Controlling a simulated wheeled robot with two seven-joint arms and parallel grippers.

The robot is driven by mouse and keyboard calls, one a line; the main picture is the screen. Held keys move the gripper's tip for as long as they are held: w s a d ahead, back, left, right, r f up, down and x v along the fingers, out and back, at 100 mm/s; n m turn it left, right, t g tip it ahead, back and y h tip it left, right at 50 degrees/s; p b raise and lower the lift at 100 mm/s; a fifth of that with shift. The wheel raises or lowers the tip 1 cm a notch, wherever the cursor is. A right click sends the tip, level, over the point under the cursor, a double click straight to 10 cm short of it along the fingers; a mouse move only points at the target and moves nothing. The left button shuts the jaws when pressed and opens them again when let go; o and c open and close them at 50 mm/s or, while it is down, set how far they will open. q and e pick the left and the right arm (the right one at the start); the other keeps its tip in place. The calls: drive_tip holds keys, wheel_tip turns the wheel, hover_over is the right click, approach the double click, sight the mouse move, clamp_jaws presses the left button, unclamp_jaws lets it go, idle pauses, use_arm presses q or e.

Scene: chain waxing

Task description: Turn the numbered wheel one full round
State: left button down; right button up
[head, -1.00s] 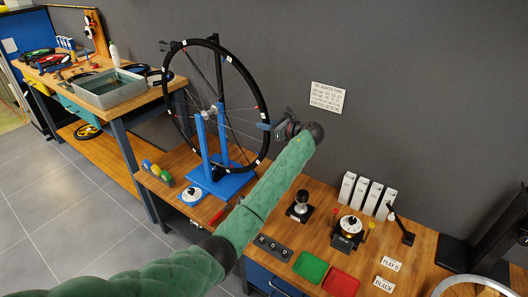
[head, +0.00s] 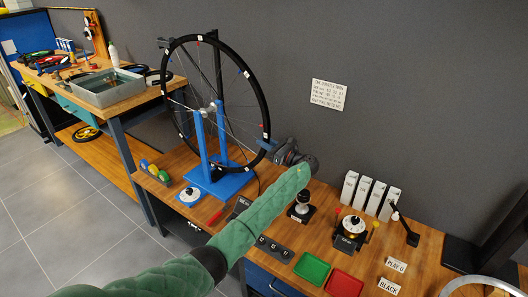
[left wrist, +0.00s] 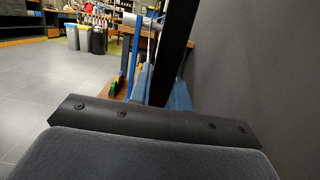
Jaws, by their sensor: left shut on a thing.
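The numbered wheel (head: 266,107) is a large black-rimmed spoked wheel with small white and coloured tags along its rim. It stands upright in a blue stand (head: 201,150) on the wooden bench. My left gripper (head: 268,143) is at the right side of the rim, a little below hub height, and is shut on the rim. The arm and wrist hide part of the grip. The tag numbers are too small to read. The left wrist view shows part of the blue stand (left wrist: 143,82) beyond the gripper body. My right gripper is not in view.
On the bench (head: 320,237) to the right are a green tray (head: 310,267), a red tray (head: 344,283), a dial device (head: 351,230) and several white binders (head: 370,194). A sign (head: 328,95) hangs on the grey wall behind. Another bench with a grey basin (head: 107,88) stands at the left.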

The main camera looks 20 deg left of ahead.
use_arm(q)
drive_tip(key=c, duration=1.7)
unclamp_jaws()
drive_tip(key=shift+a+f, duration=0.1)
drive_tip(key=shift+f, duration=0.1)
drive_tip(key=o, duration=0.7)
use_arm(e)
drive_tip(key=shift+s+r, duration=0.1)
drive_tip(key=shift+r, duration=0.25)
use_arm(q)
drive_tip(key=p+v, duration=0.2)
drive_tip(key=v, duration=0.8)
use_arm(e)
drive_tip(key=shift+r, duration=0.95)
use_arm(q)
drive_tip(key=shift+f, duration=0.1)
